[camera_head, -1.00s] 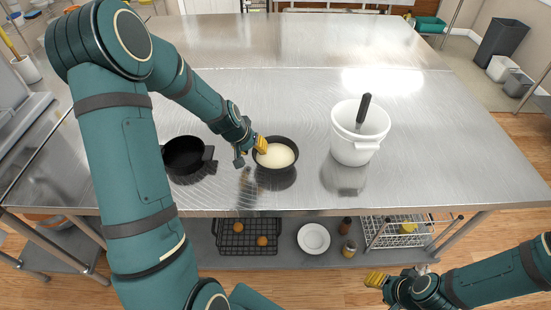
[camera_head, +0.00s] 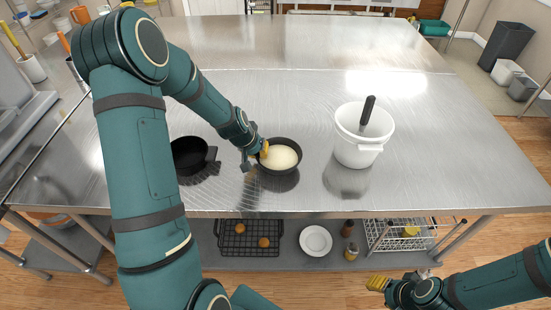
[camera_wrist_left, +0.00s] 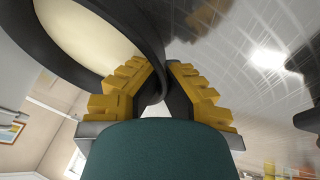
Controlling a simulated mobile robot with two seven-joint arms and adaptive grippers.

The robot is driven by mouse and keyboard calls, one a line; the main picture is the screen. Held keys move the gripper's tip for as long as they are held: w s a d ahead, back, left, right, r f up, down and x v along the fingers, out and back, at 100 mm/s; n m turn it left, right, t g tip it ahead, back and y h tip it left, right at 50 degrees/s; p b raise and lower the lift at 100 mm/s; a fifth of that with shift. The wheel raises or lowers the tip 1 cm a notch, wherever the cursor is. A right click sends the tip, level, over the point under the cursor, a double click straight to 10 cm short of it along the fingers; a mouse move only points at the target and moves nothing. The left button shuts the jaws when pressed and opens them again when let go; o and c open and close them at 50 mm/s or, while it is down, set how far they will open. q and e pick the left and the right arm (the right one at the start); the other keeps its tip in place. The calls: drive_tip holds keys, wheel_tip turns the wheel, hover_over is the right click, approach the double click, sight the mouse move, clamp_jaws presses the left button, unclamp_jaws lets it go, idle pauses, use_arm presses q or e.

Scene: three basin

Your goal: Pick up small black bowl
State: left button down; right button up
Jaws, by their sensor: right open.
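The small black bowl (camera_head: 279,169) holds a pale cream filling and is over the near middle of the steel table. My left gripper (camera_head: 262,152) is at its left rim. In the left wrist view the bowl (camera_wrist_left: 149,18) fills the upper left, and its rim passes between the two yellow fingers of my left gripper (camera_wrist_left: 166,72), which are closed in on it. I cannot tell whether the bowl's base touches the table. My right gripper (camera_head: 383,284) is open and empty, low at the right in front of the table.
A black pan (camera_head: 188,155) stands left of the bowl, partly behind my left arm. A white pot (camera_head: 352,152) with a dark-handled tool stands to the right. The steel table (camera_head: 290,95) is bare behind them. A rack, plate (camera_head: 315,240) and jars are on the lower shelf.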

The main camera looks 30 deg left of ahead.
use_arm(q)
drive_tip(key=shift+r, duration=0.1)
drive_tip(key=shift+r+p, duration=0.7)
drive_tip(key=shift+r, duration=4.15)
